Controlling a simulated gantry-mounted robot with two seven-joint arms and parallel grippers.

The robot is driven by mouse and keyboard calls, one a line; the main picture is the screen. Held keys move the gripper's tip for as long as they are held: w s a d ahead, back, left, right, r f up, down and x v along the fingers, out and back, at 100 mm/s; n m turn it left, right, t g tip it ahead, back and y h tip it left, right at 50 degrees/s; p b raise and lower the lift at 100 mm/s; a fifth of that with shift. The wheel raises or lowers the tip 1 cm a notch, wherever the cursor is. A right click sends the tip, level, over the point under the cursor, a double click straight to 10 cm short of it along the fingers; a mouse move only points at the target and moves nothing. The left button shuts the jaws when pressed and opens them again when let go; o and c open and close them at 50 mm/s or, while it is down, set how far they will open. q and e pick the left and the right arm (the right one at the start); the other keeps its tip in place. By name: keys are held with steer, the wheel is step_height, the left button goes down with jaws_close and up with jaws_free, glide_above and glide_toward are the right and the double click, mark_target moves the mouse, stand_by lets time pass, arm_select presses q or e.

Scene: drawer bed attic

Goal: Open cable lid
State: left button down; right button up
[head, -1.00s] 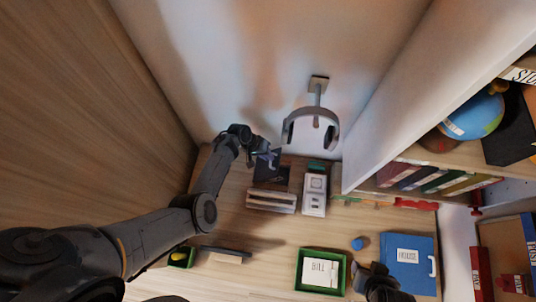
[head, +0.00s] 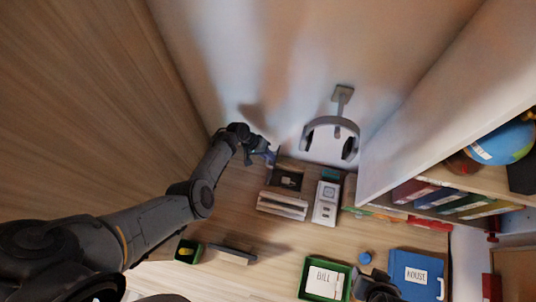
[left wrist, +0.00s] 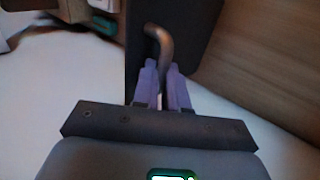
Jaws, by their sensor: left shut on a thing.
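The cable box (head: 283,193) stands on the desk near the back wall, and its dark inside (head: 289,179) shows from above in the head view. Its dark lid (left wrist: 188,35) fills the upper middle of the left wrist view, with a curved metal handle (left wrist: 161,42) on it. My left gripper (head: 268,155) is at the box's back left; in the left wrist view its purple fingers (left wrist: 163,82) are shut on the handle. In the head view the lid is hard to make out beside the gripper. My right gripper (head: 378,286) is low in the head view, its fingers unclear.
A white socket block (head: 326,203) stands right of the box. Headphones (head: 331,130) hang on the wall above. A green BILL tray (head: 325,281), blue HOUSE folder (head: 416,275) and small green box (head: 187,251) lie nearer. A wooden wall (head: 110,110) bounds the left.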

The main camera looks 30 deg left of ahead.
arm_select(q)
steer(key=shift+s+a+f, duration=0.1)
steer(key=shift+s+f, duration=0.3)
steer(key=shift+f, duration=0.05)
steer(key=c, duration=1.2)
jaws_free()
steer(key=shift+o, duration=0.2)
steer(key=shift+d+r, duration=0.1)
steer(key=shift+d, duration=0.1)
steer(key=shift+w, duration=0.1)
steer(key=shift+d, duration=0.15)
steer(key=shift+r, duration=0.15)
steer(key=p+v, duration=0.4)
steer(key=v, duration=0.6)
steer(key=shift+a+r, duration=0.25)
steer(key=shift+a, duration=0.05)
